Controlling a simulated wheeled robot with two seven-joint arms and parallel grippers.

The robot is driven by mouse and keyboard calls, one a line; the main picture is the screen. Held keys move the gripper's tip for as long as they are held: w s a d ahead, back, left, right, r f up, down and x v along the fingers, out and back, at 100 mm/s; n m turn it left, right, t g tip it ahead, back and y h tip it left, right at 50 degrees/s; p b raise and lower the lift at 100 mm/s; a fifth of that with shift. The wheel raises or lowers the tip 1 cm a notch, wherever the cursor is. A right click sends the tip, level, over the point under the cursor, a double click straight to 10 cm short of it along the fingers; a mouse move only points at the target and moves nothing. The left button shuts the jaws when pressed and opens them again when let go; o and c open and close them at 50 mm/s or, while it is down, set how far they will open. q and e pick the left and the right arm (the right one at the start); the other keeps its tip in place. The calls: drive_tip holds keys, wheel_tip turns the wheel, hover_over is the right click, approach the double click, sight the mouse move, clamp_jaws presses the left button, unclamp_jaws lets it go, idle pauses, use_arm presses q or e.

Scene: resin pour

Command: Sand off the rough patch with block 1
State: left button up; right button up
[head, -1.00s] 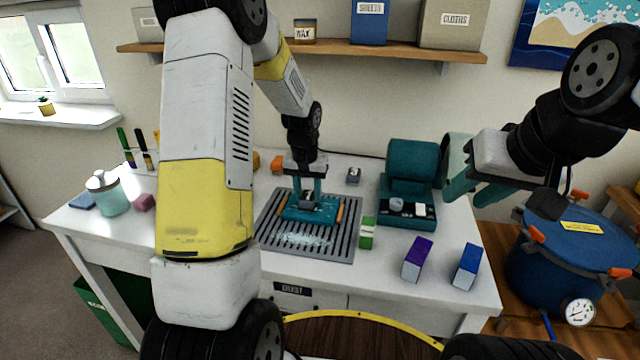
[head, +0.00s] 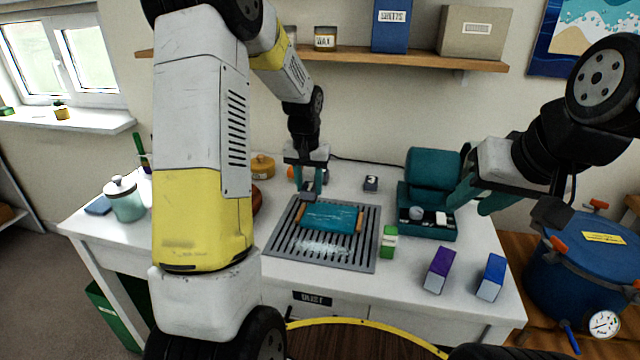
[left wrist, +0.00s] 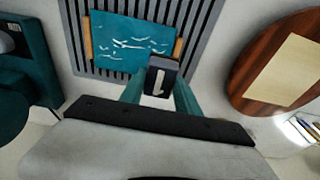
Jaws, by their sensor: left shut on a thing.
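The teal panel (head: 332,217) with wooden side strips lies on the slatted grey rack (head: 285,241); in the left wrist view the panel (left wrist: 130,42) shows white wave-like streaks. Pale dust (head: 322,247) lies on the rack in front of it. I cannot make out a distinct rough patch. My left gripper (head: 307,188) is shut on block 1 (left wrist: 162,78), a dark block with a pale 1 label, held near the panel's back left corner in the head view. My right gripper (head: 470,208) is open and empty, in front of the teal machine.
Block 3 (head: 371,184) stands behind the rack. The teal machine (head: 428,229), a green-and-white block (head: 389,241), a purple box (head: 440,268) and a blue box (head: 491,276) stand to the right. A round wooden board (left wrist: 258,75) lies beside the rack.

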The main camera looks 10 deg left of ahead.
use_arm(q)
drive_tip(key=shift+r, duration=1.7)
